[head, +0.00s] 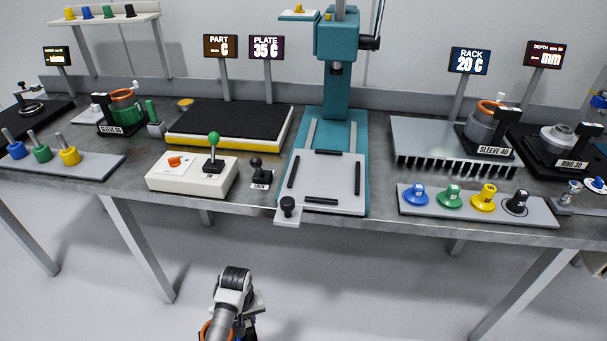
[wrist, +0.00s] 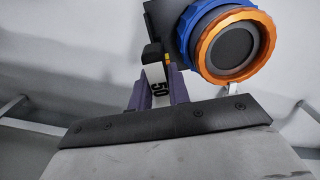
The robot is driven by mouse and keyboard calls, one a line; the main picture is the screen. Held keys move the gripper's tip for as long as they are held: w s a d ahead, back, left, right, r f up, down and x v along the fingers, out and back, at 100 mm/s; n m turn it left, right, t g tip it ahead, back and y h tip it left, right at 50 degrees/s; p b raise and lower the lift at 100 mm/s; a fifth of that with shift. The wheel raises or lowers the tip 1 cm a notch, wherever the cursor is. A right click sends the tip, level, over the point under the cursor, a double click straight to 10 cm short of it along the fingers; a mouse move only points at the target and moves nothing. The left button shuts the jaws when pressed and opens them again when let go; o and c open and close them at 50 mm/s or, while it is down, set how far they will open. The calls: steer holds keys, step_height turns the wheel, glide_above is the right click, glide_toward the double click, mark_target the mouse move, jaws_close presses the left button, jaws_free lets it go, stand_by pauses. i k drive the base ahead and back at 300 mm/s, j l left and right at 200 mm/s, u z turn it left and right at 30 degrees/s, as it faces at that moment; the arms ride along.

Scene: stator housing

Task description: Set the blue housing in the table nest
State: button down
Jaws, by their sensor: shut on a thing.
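The blue housing (wrist: 190,22) shows at the upper right of the wrist view. It has a blue body, an orange ring (wrist: 207,55) and a dark round centre. It joins a dark bracket with a white tag reading "50" (wrist: 158,85). My gripper (wrist: 158,88) is shut on that tagged grip, with a purple finger on each side.
A control box (head: 193,175) with a green-topped lever and a small black lever (head: 256,165) stand left of the plate. A black knob (head: 288,205) sits at its front left corner. A finned rack (head: 440,140) and a strip of coloured knobs (head: 478,205) are to the right.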

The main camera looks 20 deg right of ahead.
mark_target(325, 176)
steer(key=l+u, duration=0.15)
steer(key=u, duration=0.2)
steer(key=l+u, duration=0.15)
steer(key=u, duration=0.15)
steer(key=k+l+u, duration=0.2)
steer(key=l+u, duration=0.2)
steer(key=k+l+u, duration=0.15)
steer(key=k+l, duration=0.15)
steer(key=l, duration=0.2)
steer(key=k+l+u, duration=0.2)
steer(key=k+l, duration=0.15)
steer(key=l, duration=0.15)
steer(key=k+l, duration=0.55)
steer(key=l, duration=0.15)
